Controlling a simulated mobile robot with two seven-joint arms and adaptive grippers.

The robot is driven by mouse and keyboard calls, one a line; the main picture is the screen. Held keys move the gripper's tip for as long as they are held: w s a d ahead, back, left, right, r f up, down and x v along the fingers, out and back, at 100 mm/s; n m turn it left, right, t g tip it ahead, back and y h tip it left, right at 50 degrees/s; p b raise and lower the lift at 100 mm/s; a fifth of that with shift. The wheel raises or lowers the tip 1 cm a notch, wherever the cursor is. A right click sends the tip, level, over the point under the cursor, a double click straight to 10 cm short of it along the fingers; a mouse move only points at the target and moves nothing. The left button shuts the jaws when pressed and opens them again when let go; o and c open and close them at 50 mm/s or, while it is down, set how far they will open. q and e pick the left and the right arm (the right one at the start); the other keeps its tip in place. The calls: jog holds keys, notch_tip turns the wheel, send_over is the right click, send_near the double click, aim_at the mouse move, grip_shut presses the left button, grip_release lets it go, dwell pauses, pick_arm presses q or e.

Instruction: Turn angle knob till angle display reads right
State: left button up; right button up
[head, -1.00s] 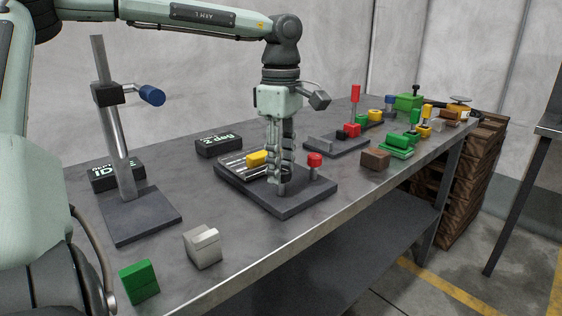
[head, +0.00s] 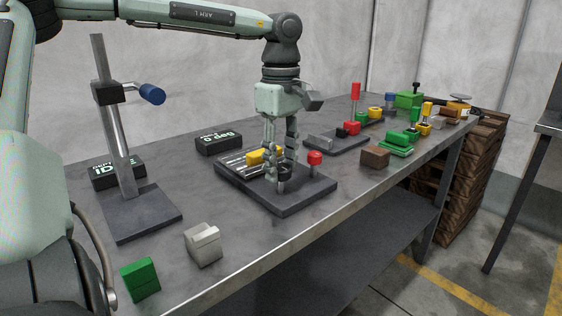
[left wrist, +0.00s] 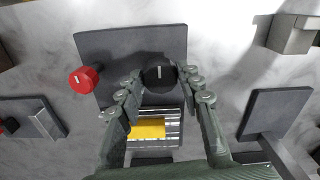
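The black angle knob (left wrist: 160,77) stands on a dark base plate (left wrist: 105,47) and has a white mark pointing up in the left wrist view. In the head view it shows only partly (head: 283,171) between my fingers. My left gripper (left wrist: 162,73) points down from above, with its fingers on opposite sides of the knob, and looks shut on it. The black angle display (head: 219,143) stands behind the plate. It carries small white text that seems to include "deg"; its number is hard to read. My right gripper is not in view.
On the same plate are a yellow block (left wrist: 147,129) on a ribbed silver scale and a red knob (left wrist: 84,79). A metal post with a blue handle (head: 152,95) stands to the left. Grey (head: 203,245) and green (head: 140,281) blocks sit near the front edge.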

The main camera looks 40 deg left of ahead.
aim_at(281, 167)
pick_arm(q)
jog(key=o, duration=0.4)
notch_tip(281, 167, up, 12)
dwell(0.5)
dwell(0.5)
